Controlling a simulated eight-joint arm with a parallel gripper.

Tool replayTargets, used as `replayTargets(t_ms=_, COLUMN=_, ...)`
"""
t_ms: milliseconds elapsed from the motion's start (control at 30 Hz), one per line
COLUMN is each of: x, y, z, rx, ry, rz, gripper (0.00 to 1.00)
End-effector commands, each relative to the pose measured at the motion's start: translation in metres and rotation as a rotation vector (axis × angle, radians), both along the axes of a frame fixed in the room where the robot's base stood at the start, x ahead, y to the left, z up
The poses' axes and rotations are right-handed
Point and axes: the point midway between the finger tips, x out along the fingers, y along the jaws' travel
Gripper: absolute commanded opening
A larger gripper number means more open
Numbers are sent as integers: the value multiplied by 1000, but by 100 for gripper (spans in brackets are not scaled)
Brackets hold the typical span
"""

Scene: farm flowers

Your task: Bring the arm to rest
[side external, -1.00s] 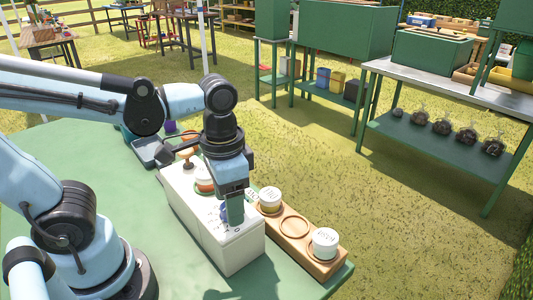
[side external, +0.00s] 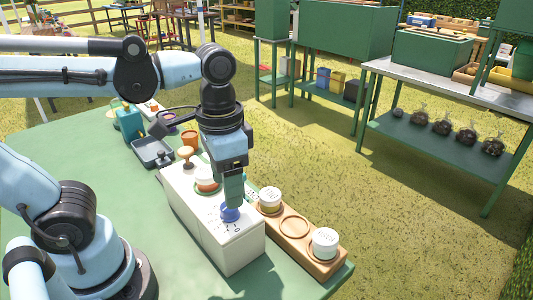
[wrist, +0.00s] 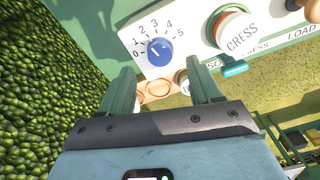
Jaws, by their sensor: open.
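My gripper (side external: 233,200) points down just above the blue dial (side external: 230,213) on the white box (side external: 215,240). Its two green fingers are apart with nothing held between them in the wrist view (wrist: 164,82). The blue dial (wrist: 159,51) there sits beyond the fingertips, apart from them, with numbers 0 to 5 around it. My upper arm link stretches across the left of the side view, nearly level.
A white-lidded jar marked CRESS (wrist: 240,34) sits in the box top. A wooden tray (side external: 295,247) beside it holds two white-lidded jars (side external: 270,198) with an empty ring between.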

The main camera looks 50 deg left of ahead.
Motion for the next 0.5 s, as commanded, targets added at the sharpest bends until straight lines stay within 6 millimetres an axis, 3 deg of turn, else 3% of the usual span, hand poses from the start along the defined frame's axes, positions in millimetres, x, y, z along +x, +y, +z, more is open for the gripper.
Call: replayTargets(t_ms=500, x=0, y=0, z=66, rx=0, ry=0, rz=0, gripper=63)
